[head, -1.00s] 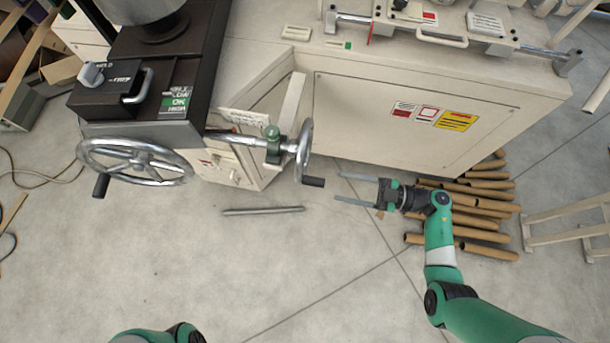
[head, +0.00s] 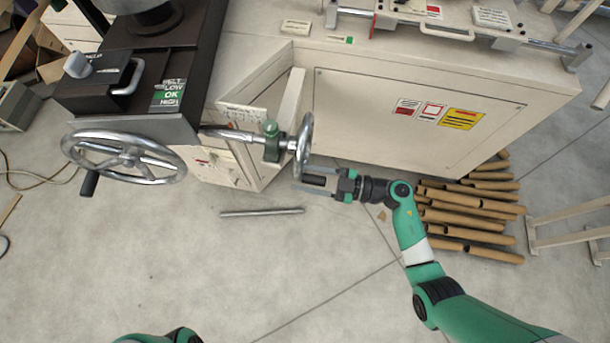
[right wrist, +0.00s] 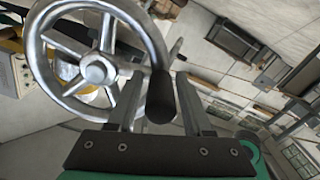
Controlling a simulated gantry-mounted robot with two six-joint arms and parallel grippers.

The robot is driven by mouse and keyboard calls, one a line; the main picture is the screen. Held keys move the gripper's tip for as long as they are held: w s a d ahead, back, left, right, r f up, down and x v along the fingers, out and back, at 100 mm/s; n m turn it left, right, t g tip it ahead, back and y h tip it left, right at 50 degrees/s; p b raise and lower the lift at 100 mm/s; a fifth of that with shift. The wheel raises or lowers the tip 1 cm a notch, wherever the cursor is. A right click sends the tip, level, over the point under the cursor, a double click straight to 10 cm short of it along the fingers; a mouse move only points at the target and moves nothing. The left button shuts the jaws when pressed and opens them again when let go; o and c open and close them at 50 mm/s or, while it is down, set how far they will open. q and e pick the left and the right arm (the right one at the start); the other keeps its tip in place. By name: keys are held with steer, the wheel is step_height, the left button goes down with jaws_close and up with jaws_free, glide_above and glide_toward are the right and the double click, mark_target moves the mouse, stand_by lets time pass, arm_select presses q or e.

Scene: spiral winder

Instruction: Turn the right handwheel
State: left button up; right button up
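The right handwheel (head: 304,146) is a silver wheel seen edge-on in the head view, on a shaft at the machine's front. Its black handle (head: 314,180) points right from the lower rim. My right gripper (head: 308,183) is open, with its two fingers on either side of this handle. In the right wrist view the spoked handwheel (right wrist: 96,68) fills the upper left, and the black handle (right wrist: 161,97) stands between the open fingers; contact with them is not visible. My left gripper is out of view; only part of my left arm shows at the bottom edge.
A larger left handwheel (head: 127,157) with a black handle sits on the machine's front left. A metal bar (head: 262,212) lies on the floor below. Cardboard tubes (head: 470,215) lie on the floor at right.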

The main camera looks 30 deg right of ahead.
jaws_close()
stand_by(1.2)
